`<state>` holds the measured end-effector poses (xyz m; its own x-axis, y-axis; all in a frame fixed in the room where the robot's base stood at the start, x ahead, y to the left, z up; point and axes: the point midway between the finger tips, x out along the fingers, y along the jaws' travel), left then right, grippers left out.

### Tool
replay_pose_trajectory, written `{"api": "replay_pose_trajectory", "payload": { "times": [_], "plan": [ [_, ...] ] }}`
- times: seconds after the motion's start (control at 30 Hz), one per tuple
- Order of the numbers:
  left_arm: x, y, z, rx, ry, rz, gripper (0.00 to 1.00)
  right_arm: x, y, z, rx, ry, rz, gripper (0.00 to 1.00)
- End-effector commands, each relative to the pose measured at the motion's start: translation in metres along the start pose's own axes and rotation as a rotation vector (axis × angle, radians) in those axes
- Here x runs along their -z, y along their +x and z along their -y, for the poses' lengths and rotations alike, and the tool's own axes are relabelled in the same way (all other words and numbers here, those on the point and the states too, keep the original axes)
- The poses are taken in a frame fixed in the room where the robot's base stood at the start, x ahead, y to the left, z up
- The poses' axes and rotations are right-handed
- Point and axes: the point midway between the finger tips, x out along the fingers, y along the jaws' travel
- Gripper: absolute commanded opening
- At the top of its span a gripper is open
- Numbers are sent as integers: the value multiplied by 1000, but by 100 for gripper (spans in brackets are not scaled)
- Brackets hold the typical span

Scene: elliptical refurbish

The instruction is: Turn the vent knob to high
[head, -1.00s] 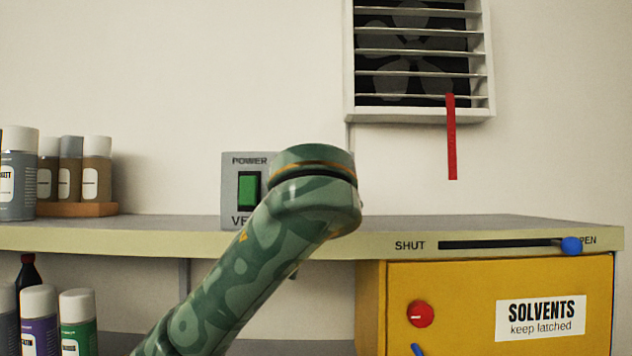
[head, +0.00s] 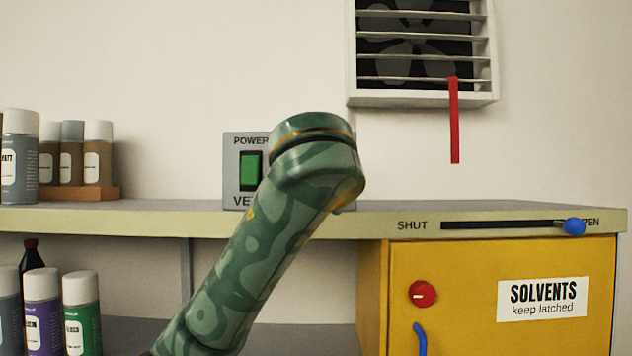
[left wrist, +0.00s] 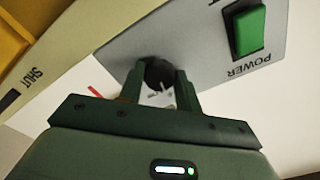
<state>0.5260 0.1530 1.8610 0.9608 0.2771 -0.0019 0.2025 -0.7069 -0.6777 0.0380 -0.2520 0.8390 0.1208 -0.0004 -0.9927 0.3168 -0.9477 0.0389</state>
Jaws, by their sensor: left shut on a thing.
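A grey control panel (head: 231,170) stands on the back of the shelf, with a green POWER switch (head: 251,172) and lettering starting "VE" below it. My left arm covers the panel's right part in the head view, so the knob and my left gripper are hidden there. In the left wrist view, the panel (left wrist: 200,55) is tilted and close. The dark round vent knob (left wrist: 158,73) sits between the fingers of my left gripper (left wrist: 160,80), which is shut on it. The knob's pointer and setting cannot be made out. My right gripper is not in view.
A louvred fan vent (head: 420,98) with a red strip (head: 454,120) hangs on the wall. A slider with a blue handle (head: 574,227) is near OPEN on the shelf edge. Below is a yellow solvents cabinet (head: 450,270). Cans and bottles (head: 20,160) stand at the left.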

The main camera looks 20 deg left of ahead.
Motion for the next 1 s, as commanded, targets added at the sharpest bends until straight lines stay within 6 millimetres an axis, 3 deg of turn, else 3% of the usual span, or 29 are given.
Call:
{"api": "replay_pose_trajectory", "payload": {
  "times": [0.2,1.0],
  "plan": [
    [-1,-1,-3,-3,183,-4,11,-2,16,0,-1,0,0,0],
    [0,0,-3,-2,947,-4,11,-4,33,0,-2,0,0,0]
  ]
}}
